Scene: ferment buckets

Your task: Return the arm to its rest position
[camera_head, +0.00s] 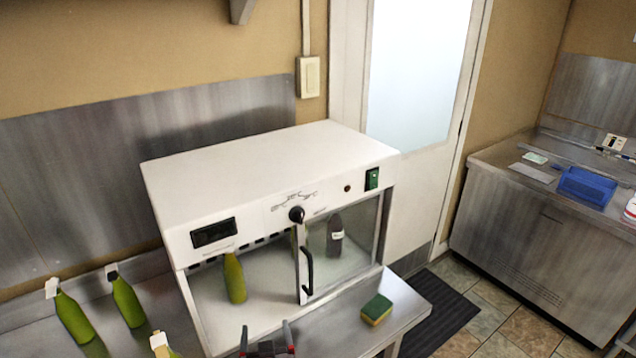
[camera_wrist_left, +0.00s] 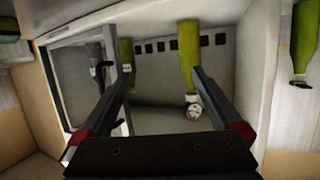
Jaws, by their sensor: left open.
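My left gripper (camera_head: 267,340) is at the bottom edge of the head view, in front of the white cabinet (camera_head: 250,180). Its two fingers are spread with nothing between them, and the left wrist view also shows the gripper (camera_wrist_left: 162,75) open. The cabinet's left side is open, with a green bottle (camera_head: 235,278) standing inside. The glass door (camera_head: 345,248) with its black handle (camera_head: 306,270) covers the right side. A dark bottle (camera_head: 335,236) stands behind the glass, and another green bottle (camera_wrist_left: 126,55) shows near the door edge. My right gripper is not seen.
Several green bottles (camera_head: 128,302) stand on the steel counter left of the cabinet. A yellow-green sponge (camera_head: 376,309) lies on the counter at the right front. A blue tray (camera_head: 582,187) sits on the far right counter. Tiled floor lies between the counters.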

